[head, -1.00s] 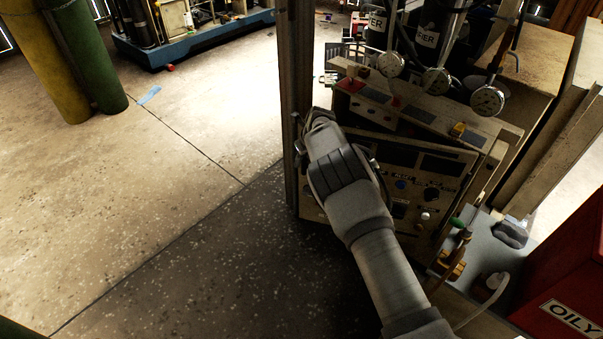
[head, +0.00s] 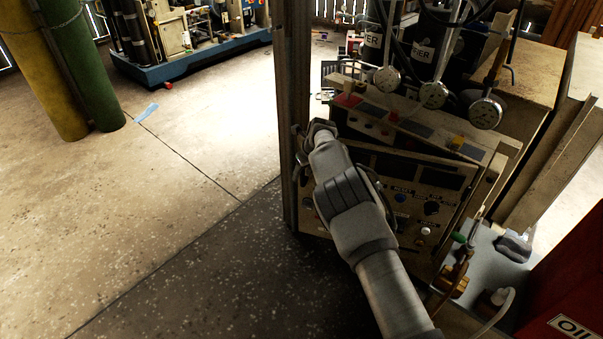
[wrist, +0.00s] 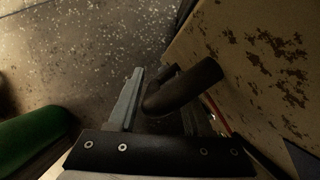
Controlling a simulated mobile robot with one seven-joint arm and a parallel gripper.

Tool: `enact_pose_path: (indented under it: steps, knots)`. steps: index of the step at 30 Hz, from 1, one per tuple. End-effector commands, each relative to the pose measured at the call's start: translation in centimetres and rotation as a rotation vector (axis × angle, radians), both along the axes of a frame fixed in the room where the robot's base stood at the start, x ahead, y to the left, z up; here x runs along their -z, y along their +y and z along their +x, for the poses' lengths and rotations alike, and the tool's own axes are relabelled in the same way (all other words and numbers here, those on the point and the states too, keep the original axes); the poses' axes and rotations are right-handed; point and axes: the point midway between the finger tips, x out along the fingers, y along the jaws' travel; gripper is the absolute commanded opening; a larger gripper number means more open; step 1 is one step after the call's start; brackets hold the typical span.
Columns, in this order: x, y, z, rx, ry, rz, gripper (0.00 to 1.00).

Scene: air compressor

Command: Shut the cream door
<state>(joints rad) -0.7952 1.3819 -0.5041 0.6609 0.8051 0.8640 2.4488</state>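The cream door shows in the wrist view as a cream panel (wrist: 265,60) with chipped paint, filling the right side. A dark rounded handle (wrist: 185,88) stands out beside it. My gripper (wrist: 165,105) has its two fingers apart, one on each side of the handle; a firm grip on it is not visible. In the head view my gripper (head: 303,150) is at the left edge of the cream control cabinet (head: 395,240), beside a dark upright post (head: 293,80). My wrist hides much of the cabinet front, and how far the door stands open cannot be told.
Gauges (head: 433,95) and hoses sit above the cabinet. A grey ledge (head: 490,262) with valves and a red bin (head: 570,290) stand at right. Yellow and green cylinders (head: 85,70) stand at far left. The floor (head: 180,210) left of the cabinet is clear.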

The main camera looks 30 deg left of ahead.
Motion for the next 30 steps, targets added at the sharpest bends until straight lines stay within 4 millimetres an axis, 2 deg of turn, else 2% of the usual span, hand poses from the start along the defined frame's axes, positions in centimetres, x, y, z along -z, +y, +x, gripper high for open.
enact_pose_path:
  steps: [8, 13, 17, 30]
  knots:
    - [-0.2, 0.2, -0.2, -0.002, 0.0, 0.004, 0.49]
    - [-1.7, -0.2, -0.4, 0.0, 0.001, 0.005, 0.49]
    - [-3.4, -0.7, -0.8, -0.001, 0.001, 0.006, 0.49]
    - [-11.6, -3.8, -2.5, -0.001, 0.0, 0.005, 0.49]
